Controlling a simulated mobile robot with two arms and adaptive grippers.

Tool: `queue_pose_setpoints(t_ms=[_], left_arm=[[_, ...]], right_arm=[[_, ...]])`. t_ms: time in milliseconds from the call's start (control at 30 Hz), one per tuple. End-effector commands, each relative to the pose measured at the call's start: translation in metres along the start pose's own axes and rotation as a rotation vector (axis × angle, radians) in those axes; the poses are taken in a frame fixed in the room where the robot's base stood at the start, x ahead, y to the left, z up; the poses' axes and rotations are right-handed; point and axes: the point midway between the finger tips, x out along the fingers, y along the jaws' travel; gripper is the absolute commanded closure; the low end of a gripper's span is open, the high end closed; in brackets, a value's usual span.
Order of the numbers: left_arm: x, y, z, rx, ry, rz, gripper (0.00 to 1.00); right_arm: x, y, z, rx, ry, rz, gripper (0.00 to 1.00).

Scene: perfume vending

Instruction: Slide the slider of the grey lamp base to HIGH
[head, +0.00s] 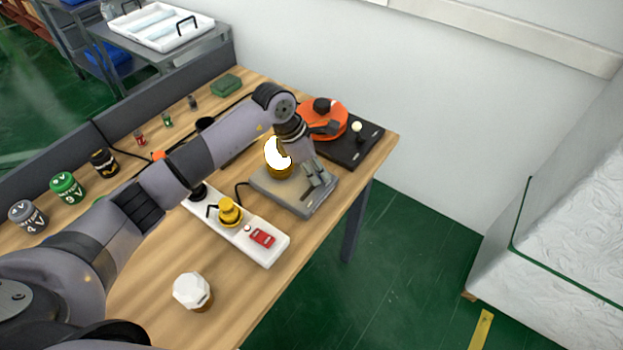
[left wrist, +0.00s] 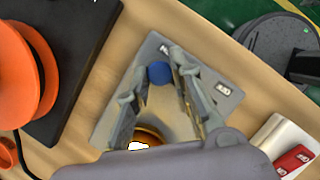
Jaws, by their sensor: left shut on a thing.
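The grey lamp base (head: 264,188) lies on the wooden table near its right edge in the head view, with a lit round lamp (head: 278,153) on it. In the left wrist view the base (left wrist: 107,118) shows two small dark labels, too small to read. A round blue slider knob (left wrist: 160,72) sits at the base's far edge there. My left gripper (head: 319,180) reaches down over the base. In the left wrist view its fingertips (left wrist: 161,68) are on either side of the blue knob, shut on it. The knob is hidden in the head view. My right gripper is not in view.
Behind the base is a black base (head: 370,146) with an orange disc (head: 322,117). In front is a white strip (head: 262,250) with a yellow knob (head: 230,210) and red switch (head: 263,238). A white-topped object (head: 192,290) stands nearer. Battery jars (head: 67,187) stand left.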

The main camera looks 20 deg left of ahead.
Motion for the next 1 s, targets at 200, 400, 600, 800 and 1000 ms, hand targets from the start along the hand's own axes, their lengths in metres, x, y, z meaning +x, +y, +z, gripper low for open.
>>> queue_pose_setpoints(t_ms=[200, 400, 600, 800, 1000], left_arm=[[-0.003, 0.002, 0.002, 0.000, -0.007, 0.007, 1.00], [-0.002, 0.002, 0.002, 0.000, -0.007, 0.007, 0.67], [-0.002, 0.001, 0.002, 0.001, -0.005, 0.005, 0.59], [-0.002, 0.001, 0.001, 0.000, -0.004, 0.004, 0.59], [-0.020, 0.002, 0.002, 0.002, -0.006, 0.008, 0.59]], right_arm=[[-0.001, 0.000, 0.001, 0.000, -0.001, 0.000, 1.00], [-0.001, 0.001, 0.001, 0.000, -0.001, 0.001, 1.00], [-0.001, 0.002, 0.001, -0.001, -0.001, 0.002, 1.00], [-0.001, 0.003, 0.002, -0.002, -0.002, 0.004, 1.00], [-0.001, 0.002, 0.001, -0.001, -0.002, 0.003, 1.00]])
